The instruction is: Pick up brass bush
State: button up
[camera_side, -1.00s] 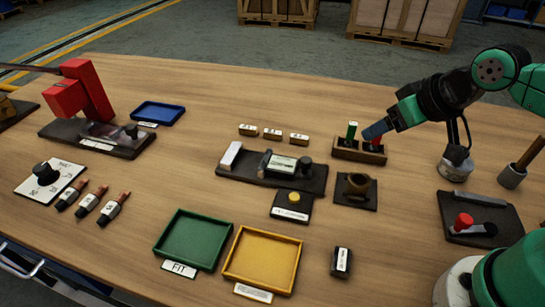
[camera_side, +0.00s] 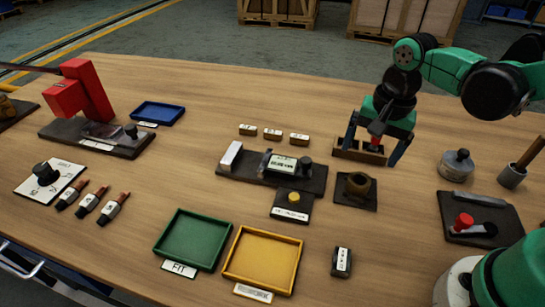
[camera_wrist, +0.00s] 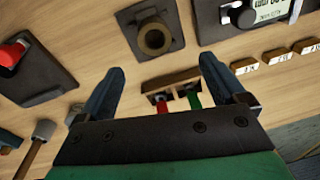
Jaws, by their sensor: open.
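The brass bush (camera_side: 358,183) is a dull brass ring on a dark square plate (camera_side: 366,203), right of the middle in the side view. In the wrist view the bush (camera_wrist: 154,38) shows near the top, its round hole facing the camera, on its dark plate (camera_wrist: 172,17). My gripper (camera_side: 373,150) points down over the wooden block behind the bush. Its two blue fingers are wide apart with nothing held between them. In the wrist view my gripper (camera_wrist: 161,68) has the bush beyond its fingertips, not between them.
The wooden block (camera_wrist: 172,82) holds red-handled (camera_wrist: 162,106) and green-handled (camera_wrist: 193,99) pieces beneath my gripper. A gauge fixture (camera_side: 235,171) stands left of the bush. A red-knobbed plate (camera_side: 478,212) is to its right.

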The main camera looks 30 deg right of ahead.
aim_at(361, 175)
jog(key=shift+a+f+m+g, duration=0.1)
jog(key=shift+f+m+g, duration=0.5)
jog(key=shift+f+m, duration=0.4)
jog(key=shift+f, duration=2.5)
jog(key=shift+c, duration=0.2)
grip_shut()
